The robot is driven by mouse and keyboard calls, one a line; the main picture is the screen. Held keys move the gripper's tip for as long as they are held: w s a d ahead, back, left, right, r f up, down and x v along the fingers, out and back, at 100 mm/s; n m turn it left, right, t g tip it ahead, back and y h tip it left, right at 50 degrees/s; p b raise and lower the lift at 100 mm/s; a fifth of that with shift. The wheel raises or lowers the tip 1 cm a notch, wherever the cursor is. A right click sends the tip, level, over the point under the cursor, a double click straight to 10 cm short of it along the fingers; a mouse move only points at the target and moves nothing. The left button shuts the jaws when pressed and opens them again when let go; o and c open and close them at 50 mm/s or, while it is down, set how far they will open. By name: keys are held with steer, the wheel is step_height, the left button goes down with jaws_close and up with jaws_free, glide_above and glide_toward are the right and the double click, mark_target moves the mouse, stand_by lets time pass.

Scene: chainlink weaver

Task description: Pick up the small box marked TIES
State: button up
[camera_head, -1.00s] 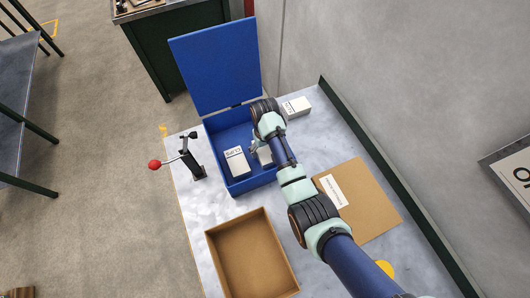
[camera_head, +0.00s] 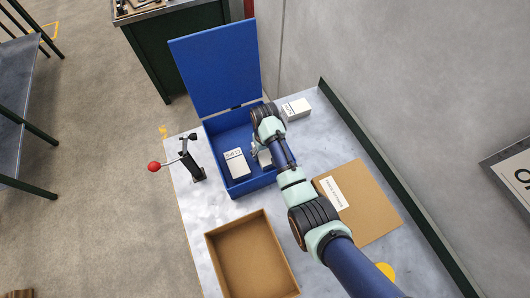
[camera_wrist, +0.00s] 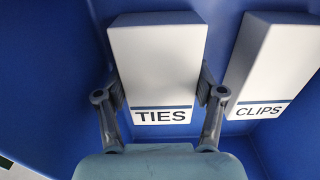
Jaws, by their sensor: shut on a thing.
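The small white box marked TIES (camera_wrist: 158,65) stands in the middle of the wrist view, its label toward me. My gripper (camera_wrist: 162,92) is shut on it, with one finger against each side. In the head view the TIES box (camera_head: 264,157) shows only in part, beside my gripper (camera_head: 257,149) and inside the open blue box (camera_head: 234,187). My wrist hides some of it. I cannot tell whether it is clear of the blue box's floor.
A white box marked CLIPS (camera_wrist: 271,66) is close beside it, also in the blue box. The raised blue lid (camera_head: 215,62) stands behind. A red-knobbed lever (camera_head: 155,167), an open cardboard tray (camera_head: 210,262), a flat brown carton (camera_head: 375,215) and another white box (camera_head: 297,108) surround it.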

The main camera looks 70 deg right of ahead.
step_height(320, 180, up, 20)
steer(key=p, duration=0.9)
steer(key=shift+f, duration=0.1)
